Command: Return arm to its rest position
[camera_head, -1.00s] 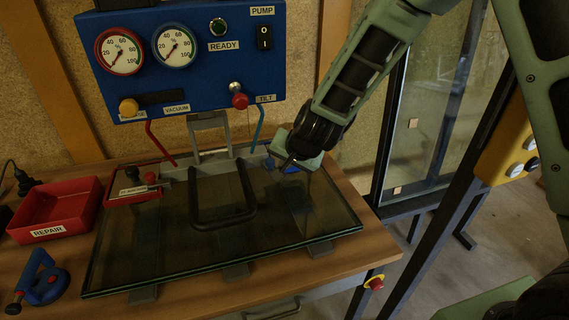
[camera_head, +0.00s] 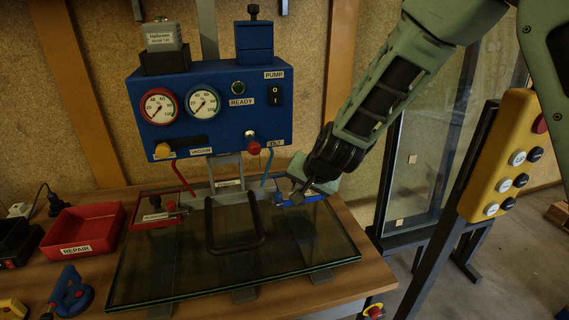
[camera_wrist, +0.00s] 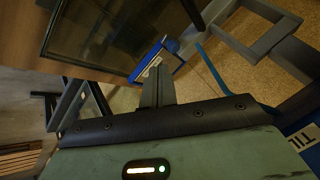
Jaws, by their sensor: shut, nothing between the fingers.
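My gripper (camera_head: 306,190) hangs at the end of my green arm over the back right part of the glass pane. Its fingers are shut with nothing between them, and they also show in the wrist view (camera_wrist: 158,88). A black U-shaped handle (camera_head: 234,247) stands over the middle of the pane. Part of the gripper's surroundings is hidden behind my wrist.
A blue control box (camera_head: 215,120) with gauges stands at the back. A red REPAIR bin (camera_head: 84,230) and a blue clamp-like tool (camera_head: 70,292) lie on the left. A yellow button panel (camera_head: 505,155) and an upright glazed frame (camera_head: 430,140) stand on the right.

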